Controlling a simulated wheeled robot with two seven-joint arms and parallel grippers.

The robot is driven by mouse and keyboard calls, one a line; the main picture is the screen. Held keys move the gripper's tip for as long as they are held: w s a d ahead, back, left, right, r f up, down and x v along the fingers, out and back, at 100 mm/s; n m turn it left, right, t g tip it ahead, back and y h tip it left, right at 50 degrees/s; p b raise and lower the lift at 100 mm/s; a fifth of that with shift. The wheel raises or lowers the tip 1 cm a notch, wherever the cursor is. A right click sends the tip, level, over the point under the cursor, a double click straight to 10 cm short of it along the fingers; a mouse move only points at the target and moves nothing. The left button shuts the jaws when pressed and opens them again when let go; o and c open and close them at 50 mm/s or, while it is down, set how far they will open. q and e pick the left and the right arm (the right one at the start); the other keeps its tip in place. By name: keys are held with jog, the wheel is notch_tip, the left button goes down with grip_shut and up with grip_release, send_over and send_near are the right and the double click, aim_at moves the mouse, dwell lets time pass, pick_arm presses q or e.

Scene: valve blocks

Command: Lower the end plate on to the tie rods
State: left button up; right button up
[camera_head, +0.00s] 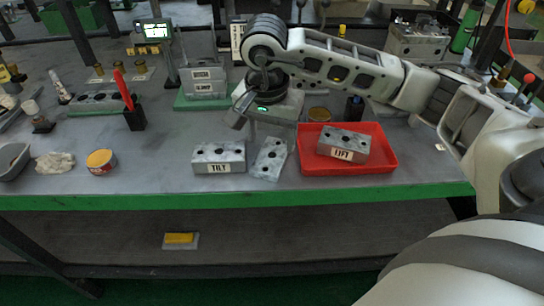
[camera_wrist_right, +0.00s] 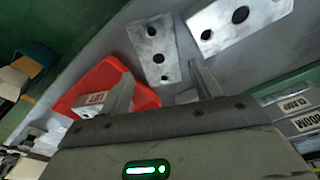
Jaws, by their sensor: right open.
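A pale metal plate with holes (camera_head: 269,158), no label visible, lies at an angle on the bench between the TILT block (camera_head: 219,157) and the red tray; it looks like the end plate. It also shows beyond my fingertips in the right wrist view (camera_wrist_right: 151,62). The block labelled LIFT (camera_head: 343,146) sits in the red tray. Labelled blocks stand stacked (camera_head: 205,83) on a green base at the back; I cannot make out tie rods. My right gripper (camera_head: 248,112) is open and empty above the bench, behind the plate; its fingers are spread in the wrist view (camera_wrist_right: 163,88). My left gripper is out of view.
The red tray (camera_head: 384,167) is right of the plate. A red-handled tool stands in a black holder (camera_head: 134,117). A tin (camera_head: 101,162), a rag (camera_head: 55,163) and a grey bowl (camera_head: 12,160) are at left. The green front edge (camera_head: 150,201) bounds the bench; its front left middle is clear.

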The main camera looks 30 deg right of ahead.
aim_at(272, 155)
notch_tip(272, 155, down, 4)
jog(key=shift+d+f, duration=0.15)
jog(key=shift+f, duration=0.05)
jog(key=c, duration=0.9)
jog(key=shift+r, duration=0.1)
jog(key=shift+c, duration=0.2)
